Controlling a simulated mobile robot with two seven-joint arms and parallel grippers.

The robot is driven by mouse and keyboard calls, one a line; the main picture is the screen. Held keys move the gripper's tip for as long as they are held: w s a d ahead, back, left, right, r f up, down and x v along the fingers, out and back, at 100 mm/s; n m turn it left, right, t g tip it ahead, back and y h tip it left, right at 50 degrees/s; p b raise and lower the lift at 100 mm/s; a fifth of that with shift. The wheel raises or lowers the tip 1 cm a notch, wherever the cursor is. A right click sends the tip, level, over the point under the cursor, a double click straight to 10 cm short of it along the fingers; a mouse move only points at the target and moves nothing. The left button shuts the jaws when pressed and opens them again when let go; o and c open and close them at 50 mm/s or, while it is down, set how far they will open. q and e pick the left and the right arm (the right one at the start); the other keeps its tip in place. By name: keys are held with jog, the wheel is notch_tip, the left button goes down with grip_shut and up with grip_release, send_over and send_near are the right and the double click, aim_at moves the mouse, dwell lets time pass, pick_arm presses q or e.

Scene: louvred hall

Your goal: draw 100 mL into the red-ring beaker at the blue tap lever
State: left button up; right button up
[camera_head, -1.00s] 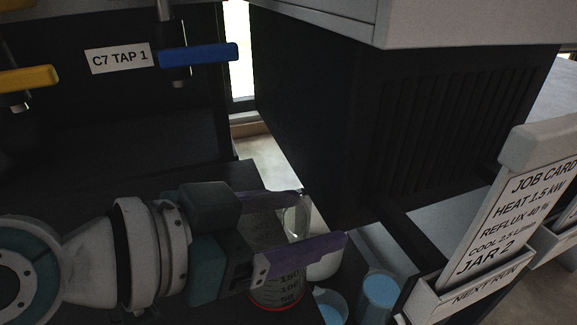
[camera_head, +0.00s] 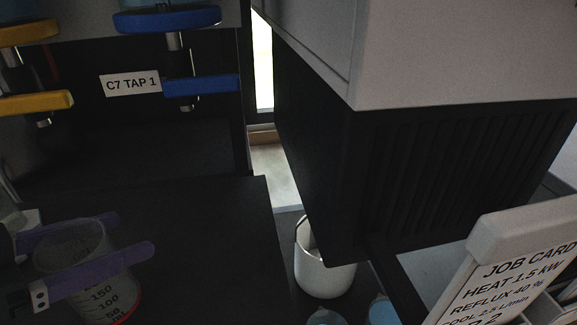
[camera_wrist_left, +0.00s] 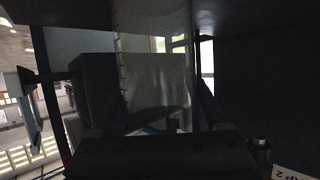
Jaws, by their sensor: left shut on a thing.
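The clear red-ring beaker (camera_head: 108,300) stands upright at the lower left of the head view, with graduation marks and a red band at its base. My left gripper (camera_head: 128,240) is shut on it, one purple finger across its front and the other behind. The beaker also fills the middle of the left wrist view (camera_wrist_left: 155,75). The blue tap lever (camera_head: 202,86) is up and to the right of the beaker, beside the "C7 TAP 1" label (camera_head: 130,84). The beaker is apart from the tap. I cannot make out liquid in it. My right gripper is not in view.
A yellow lever (camera_head: 35,102) is left of the blue one. A white cup (camera_head: 322,272) and blue-topped containers (camera_head: 383,310) stand right of the dark bench (camera_head: 200,240). A job card (camera_head: 520,265) is at lower right. A large dark ribbed box (camera_head: 430,180) blocks the right.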

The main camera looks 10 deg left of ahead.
pick_arm(q)
jog(key=shift+s+a+r, duration=0.1)
jog(key=shift+a+r, duration=0.15)
jog(key=shift+a, duration=0.4)
jog(key=shift+w+r, duration=0.1)
jog(key=shift+w, duration=0.2)
jog(key=shift+w+r+b+x, duration=0.2)
jog(key=shift+r+b+x, duration=0.55)
jog(key=shift+x, duration=2.1)
jog(key=shift+w+r+b+x, duration=0.25)
jog(key=shift+b+x, duration=0.85)
jog(key=shift+x, duration=1.8)
jog(key=shift+w+r+b+x, duration=0.15)
jog(key=shift+r+b+x, duration=0.6)
jog(key=shift+x, duration=2.1)
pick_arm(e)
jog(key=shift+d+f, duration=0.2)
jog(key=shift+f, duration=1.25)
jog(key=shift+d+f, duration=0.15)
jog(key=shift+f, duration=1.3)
pick_arm(q)
jog(key=shift+d+f, duration=0.1)
jog(key=shift+f, duration=0.1)
jog(key=shift+f+b, duration=0.15)
jog(key=shift+b, duration=0.15)
jog(key=o, duration=1.3)
jog(key=shift+c, duration=0.2)
